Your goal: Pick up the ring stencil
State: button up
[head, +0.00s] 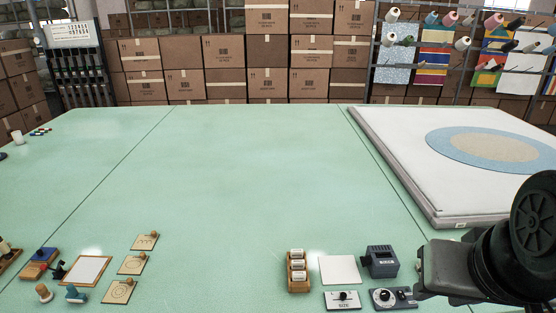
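Three small tan stencil plates with round brown knobs lie in a slanting column at the front left of the green table (230,190). The nearest plate (118,292) bears a round, ring-like marking and looks like the ring stencil. The middle plate (131,265) has a marking too small to read. The farthest plate (145,242) shows a row of small marks. My gripper (432,274) is at the lower right, at the end of my dark arm, far from the stencils. Its fingers cannot be made out clearly.
Left of the stencils are a wood-framed white pad (87,270) and several small stamps and knobs. A wooden rack of white rolls (298,272), a white card (339,270) and grey devices (381,262) stand front centre-right. A thick white slab (400,165) lies right. The table's middle is clear.

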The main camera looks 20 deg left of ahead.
aim_at(119, 292)
jog(key=k+j, duration=0.1)
jog(key=j, duration=0.45)
jog(key=k+j, duration=0.1)
jog(key=j, duration=0.45)
jog(key=k+j, duration=0.1)
jog(key=j, duration=0.5)
jog(key=k+j, duration=0.1)
jog(key=j, duration=0.45)
jog(key=i+j, duration=0.1)
jog(key=j, duration=2)
jog(key=l+u, duration=0.1)
jog(key=u, duration=0.55)
jog(key=l+u, duration=0.25)
jog(key=k+l+u, duration=0.25)
jog(key=l, duration=0.2)
jog(key=l+u, duration=0.2)
jog(key=l, duration=0.15)
jog(key=k+l, duration=0.2)
jog(key=l, duration=0.25)
jog(key=k+l+u, duration=0.1)
jog(key=k+l, duration=0.15)
jog(key=l, duration=0.2)
jog(key=k+l, duration=0.2)
jog(key=l, duration=0.2)
jog(key=u, duration=0.05)
